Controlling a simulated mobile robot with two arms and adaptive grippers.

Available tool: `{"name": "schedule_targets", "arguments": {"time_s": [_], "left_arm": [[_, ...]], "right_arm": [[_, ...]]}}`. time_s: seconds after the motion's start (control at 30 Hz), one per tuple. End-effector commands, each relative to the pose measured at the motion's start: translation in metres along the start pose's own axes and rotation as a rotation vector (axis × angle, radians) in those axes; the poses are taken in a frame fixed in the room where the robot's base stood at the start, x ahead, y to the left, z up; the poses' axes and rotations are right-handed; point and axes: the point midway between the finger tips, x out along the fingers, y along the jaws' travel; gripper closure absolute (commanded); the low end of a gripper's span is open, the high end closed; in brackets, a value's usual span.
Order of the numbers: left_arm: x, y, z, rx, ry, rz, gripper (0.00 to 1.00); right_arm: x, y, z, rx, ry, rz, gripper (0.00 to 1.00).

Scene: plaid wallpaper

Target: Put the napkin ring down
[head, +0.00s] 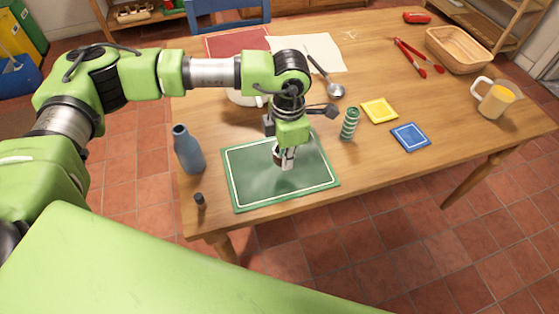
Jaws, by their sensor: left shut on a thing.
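My left gripper (285,162) points down over the green placemat (250,195) with the white border line. It is shut on the napkin ring (277,157), a small dark brown piece that shows at the left side of the fingers. Most of the ring is hidden by the fingers. I cannot tell whether the ring touches the placemat or hangs just above it. My right gripper is not in view.
A green striped cylinder (349,124) stands close right of the gripper. Yellow (380,110) and blue (411,137) squares lie further right. The table's front right is clear.

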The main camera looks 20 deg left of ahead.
Motion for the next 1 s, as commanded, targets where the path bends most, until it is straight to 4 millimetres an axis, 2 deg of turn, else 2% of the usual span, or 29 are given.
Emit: {"name": "schedule_targets", "arguments": {"time_s": [0.1, 0.33, 0.53, 0.97, 1.0], "left_arm": [[0.013, 0.011, -0.005, -0.002, 0.001, 0.001, 1.00], [0.029, 0.024, -0.010, -0.004, 0.001, 0.001, 1.00], [0.056, 0.023, -0.010, -0.001, 0.001, 0.000, 1.00], [0.065, 0.023, -0.009, -0.001, -0.001, 0.001, 1.00], [0.064, 0.023, -0.009, -0.001, -0.001, 0.002, 0.87]], "right_arm": [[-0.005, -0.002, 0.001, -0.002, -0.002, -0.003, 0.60], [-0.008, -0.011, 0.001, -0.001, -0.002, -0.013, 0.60], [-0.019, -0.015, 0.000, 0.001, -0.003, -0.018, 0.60], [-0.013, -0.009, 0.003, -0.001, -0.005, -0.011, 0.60], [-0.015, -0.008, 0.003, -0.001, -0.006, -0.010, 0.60]]}}
